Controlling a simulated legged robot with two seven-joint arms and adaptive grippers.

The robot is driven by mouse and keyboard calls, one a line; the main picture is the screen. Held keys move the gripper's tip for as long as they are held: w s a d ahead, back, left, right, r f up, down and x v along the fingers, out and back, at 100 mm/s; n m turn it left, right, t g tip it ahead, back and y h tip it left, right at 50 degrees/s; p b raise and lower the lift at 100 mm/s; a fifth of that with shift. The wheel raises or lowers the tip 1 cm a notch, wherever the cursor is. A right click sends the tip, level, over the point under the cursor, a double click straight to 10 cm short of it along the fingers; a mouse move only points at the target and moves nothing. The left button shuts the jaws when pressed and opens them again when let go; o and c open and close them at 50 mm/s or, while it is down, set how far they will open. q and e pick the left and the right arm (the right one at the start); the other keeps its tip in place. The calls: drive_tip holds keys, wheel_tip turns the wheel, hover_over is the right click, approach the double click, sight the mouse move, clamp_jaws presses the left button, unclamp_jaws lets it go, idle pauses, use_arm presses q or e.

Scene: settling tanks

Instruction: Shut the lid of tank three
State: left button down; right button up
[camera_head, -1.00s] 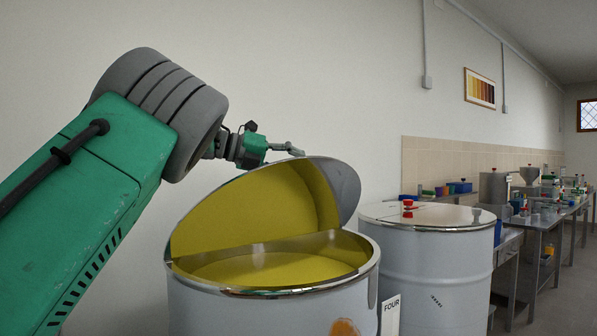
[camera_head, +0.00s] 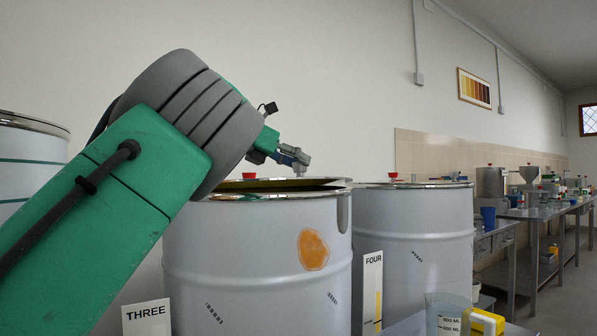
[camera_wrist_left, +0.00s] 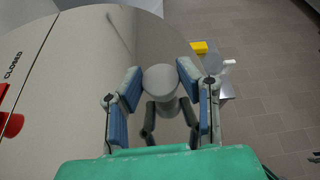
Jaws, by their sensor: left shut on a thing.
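Tank three (camera_head: 255,255) is the pale grey drum with an orange stain, with a THREE sign (camera_head: 147,318) at its lower left. Its hinged lid (camera_head: 318,181) lies almost flat, and a thin dark gap shows between it and the rim at the right. My left gripper (camera_head: 298,158) is over the lid. In the left wrist view the fingers are shut on a round grey knob (camera_wrist_left: 160,79) above the shiny lid (camera_wrist_left: 85,60). A red knob (camera_head: 249,175) stands on the tank's top; CLOSED is printed near it in the wrist view. My right gripper is out of view.
Another closed drum (camera_head: 415,235) with a red knob stands close at the right, behind a FOUR sign (camera_head: 373,262). A jug (camera_head: 447,312) and a yellow object (camera_head: 487,321) are at the lower right. Another tank (camera_head: 30,155) is at far left. Benches line the right wall.

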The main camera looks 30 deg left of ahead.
sight(297, 172)
use_arm(q)
wheel_tip(297, 172, down, 3)
drive_tip(key=m+b, duration=0.1)
drive_tip(key=b, duration=0.2)
drive_tip(key=shift+s+d+f+y, duration=0.1)
drive_tip(key=shift+s+f+y, duration=0.05)
drive_tip(key=shift+y, duration=0.25)
drive_tip(key=shift+f+b, duration=0.4)
drive_tip(key=shift+b, duration=0.05)
drive_tip(key=c, duration=1.1)
unclamp_jaws()
drive_tip(key=shift+s, duration=0.1)
drive_tip(key=shift+c, duration=0.2)
drive_tip(key=shift+r, duration=0.1)
drive_tip(key=shift+r, duration=0.1)
drive_tip(key=shift+s+r, duration=0.1)
drive_tip(key=shift+s, duration=0.15)
drive_tip(key=v, duration=1.1)
drive_tip(key=shift+s+a, duration=0.2)
drive_tip(key=shift+a, duration=0.05)
